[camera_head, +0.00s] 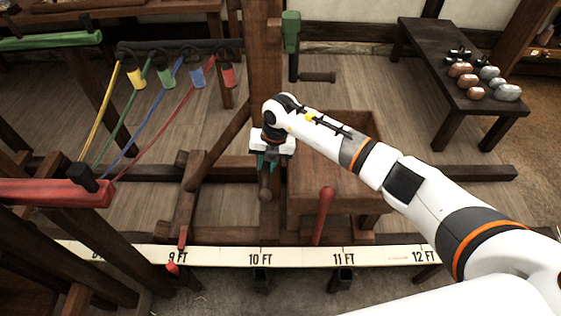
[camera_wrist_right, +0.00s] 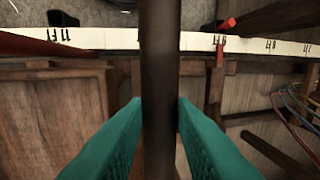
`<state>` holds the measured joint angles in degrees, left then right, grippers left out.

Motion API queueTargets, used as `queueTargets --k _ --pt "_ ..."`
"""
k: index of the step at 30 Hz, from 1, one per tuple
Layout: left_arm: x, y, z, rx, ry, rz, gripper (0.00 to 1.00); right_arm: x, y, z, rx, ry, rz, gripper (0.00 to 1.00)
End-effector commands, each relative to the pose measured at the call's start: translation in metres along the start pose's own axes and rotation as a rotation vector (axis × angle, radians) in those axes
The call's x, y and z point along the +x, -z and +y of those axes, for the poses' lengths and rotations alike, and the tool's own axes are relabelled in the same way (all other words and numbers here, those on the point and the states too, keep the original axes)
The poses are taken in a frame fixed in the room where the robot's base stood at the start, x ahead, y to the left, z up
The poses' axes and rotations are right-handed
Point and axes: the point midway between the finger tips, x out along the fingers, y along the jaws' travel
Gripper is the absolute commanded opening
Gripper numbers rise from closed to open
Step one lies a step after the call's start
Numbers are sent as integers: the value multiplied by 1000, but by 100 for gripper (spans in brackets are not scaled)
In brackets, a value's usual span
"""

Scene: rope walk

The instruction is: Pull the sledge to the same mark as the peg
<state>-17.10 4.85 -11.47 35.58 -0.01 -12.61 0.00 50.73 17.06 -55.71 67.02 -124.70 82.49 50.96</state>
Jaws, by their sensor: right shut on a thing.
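The sledge (camera_head: 356,130) is a brown timber frame with an upright post and a box-like deck. It stands behind the pale measuring strip (camera_head: 300,257), marked in feet. A slim red pointer (camera_head: 182,240) at its left end hangs at about the 9 FT mark. The red peg (camera_head: 173,268) sits at the strip's front edge by 9 FT; it also shows in the wrist view (camera_wrist_right: 227,25). My right gripper (camera_head: 266,160) is shut on a dark round handle (camera_wrist_right: 158,75), between its green fingers. My left gripper is not in view.
A red lever (camera_head: 323,215) stands at the box's front. A green crank (camera_head: 291,32) is on the post. Coloured ropes run from hooks (camera_head: 166,78) to the left red beam (camera_head: 50,192). A dark bench (camera_head: 440,50) with metal weights stands back right. Floor between is open.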

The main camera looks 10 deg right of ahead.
Motion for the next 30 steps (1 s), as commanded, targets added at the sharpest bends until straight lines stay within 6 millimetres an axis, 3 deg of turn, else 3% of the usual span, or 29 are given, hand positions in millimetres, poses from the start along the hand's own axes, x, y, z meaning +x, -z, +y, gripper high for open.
queueTargets --k 8,17,18,21,30 --pt "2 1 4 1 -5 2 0 0 0 -8 -5 5 1 0" --pt "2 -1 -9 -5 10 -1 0 0 0 -8 -4 5 2 0" --pt "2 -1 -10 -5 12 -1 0 0 0 -8 -4 5 2 27" --pt "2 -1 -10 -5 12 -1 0 0 0 -8 -3 3 2 43" --pt "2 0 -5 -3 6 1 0 0 0 -5 -2 -1 1 44"
